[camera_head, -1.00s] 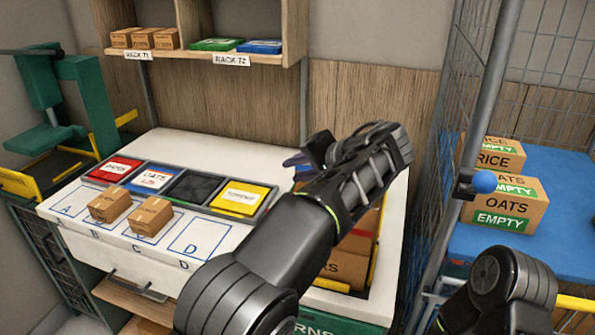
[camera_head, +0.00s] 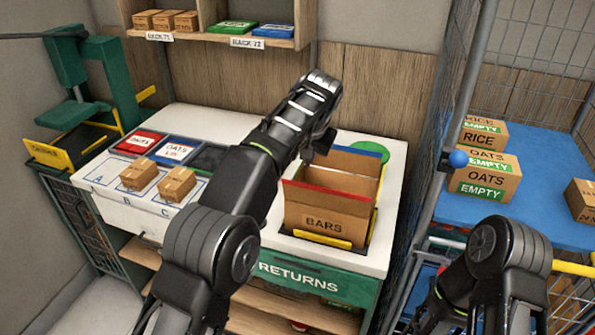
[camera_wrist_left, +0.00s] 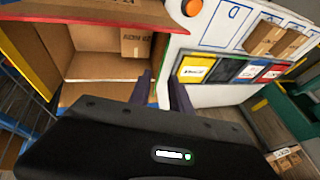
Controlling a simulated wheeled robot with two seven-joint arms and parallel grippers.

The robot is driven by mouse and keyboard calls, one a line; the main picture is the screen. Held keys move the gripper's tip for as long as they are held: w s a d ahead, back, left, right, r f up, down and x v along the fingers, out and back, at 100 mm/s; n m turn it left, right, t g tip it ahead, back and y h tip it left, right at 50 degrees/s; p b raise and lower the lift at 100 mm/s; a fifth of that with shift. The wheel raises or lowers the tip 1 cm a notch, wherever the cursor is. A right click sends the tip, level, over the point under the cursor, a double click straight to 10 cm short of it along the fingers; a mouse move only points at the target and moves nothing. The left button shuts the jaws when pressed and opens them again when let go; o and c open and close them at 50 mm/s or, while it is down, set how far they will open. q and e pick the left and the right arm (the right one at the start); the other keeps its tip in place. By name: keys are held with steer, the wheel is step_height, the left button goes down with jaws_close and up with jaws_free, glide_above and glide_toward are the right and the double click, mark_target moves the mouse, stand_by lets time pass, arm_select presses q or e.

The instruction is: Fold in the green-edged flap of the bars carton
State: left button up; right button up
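The bars carton (camera_head: 325,222) stands open-topped at the right end of the white counter. My left gripper (camera_head: 313,153) is above the carton's back left, pointing down. In the left wrist view its two fingers (camera_wrist_left: 162,92) stand apart with nothing seen between them. That view also shows the carton's inside (camera_wrist_left: 90,65) with a small box in it. My right gripper is out of view.
A green disc (camera_head: 370,151) lies behind the carton. Two small boxes (camera_head: 158,180) sit on the counter's left, before coloured bins (camera_head: 172,151).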

arm_select(q)
steer(key=shift+s+r, duration=0.1)
steer(key=p+x, duration=0.2)
steer(key=x, duration=0.5)
steer(key=shift+w+a+f, duration=0.15)
steer(key=shift+w+f, duration=0.05)
steer(key=shift+f, duration=0.15)
steer(key=shift+c, duration=0.4)
jaws_close()
stand_by(0.8)
